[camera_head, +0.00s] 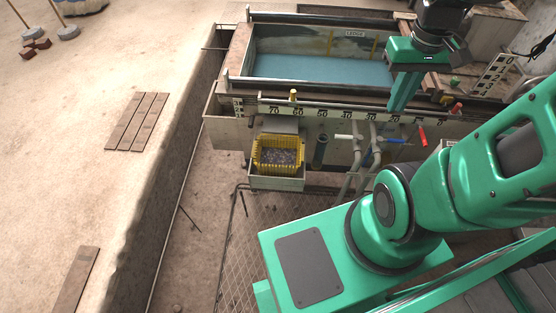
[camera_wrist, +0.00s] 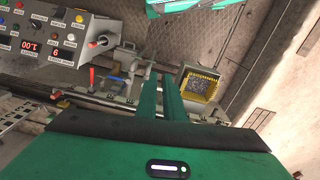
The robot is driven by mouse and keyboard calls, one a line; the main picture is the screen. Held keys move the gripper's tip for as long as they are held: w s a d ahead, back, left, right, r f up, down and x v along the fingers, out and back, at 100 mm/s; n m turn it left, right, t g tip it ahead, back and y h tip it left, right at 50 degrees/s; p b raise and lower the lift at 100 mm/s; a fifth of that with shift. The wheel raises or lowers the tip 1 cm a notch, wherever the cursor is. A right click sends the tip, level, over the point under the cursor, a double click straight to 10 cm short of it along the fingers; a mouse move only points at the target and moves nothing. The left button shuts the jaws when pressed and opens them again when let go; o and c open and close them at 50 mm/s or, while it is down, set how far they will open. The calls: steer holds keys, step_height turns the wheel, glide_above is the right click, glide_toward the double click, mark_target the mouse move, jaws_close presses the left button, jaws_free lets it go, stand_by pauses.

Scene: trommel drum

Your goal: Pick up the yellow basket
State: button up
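The yellow basket (camera_head: 277,170) stands upright in a pale box-like holder (camera_head: 277,184) below the front of the water tank, left of the pipes. It is filled with small grey-purple pieces. In the wrist view the basket (camera_wrist: 214,88) is right of my fingertips, farther off. My gripper (camera_head: 399,106) hangs above the tank's front right edge, well to the right of the basket and apart from it. In the wrist view my gripper's two green fingers (camera_wrist: 160,74) are parallel with a narrow gap and nothing between them.
The tank (camera_head: 320,70) holds blue water and has a numbered rail along its front. Pipes with red and blue valve handles (camera_head: 420,136) stand right of the basket. A control panel (camera_wrist: 55,40) shows in the wrist view. Mesh floor (camera_head: 240,230) in front of the basket is clear.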

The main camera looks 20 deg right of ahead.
steer(key=w+a+f+n, duration=0.1)
steer(key=w+f+n, duration=0.5)
steer(key=w+f, duration=0.45)
steer(key=n+t+y, duration=0.2)
steer(key=n+y, duration=0.2)
steer(key=n, duration=0.7)
glide_toward(274, 172)
steer(key=v, duration=0.3)
steer(key=shift+w+d+f, duration=0.1)
steer(key=shift+d, duration=0.1)
steer(key=x, duration=1.2)
steer(key=shift+w+a+f, duration=0.15)
steer(key=shift+a+f, duration=0.15)
steer(key=shift+f, duration=0.25)
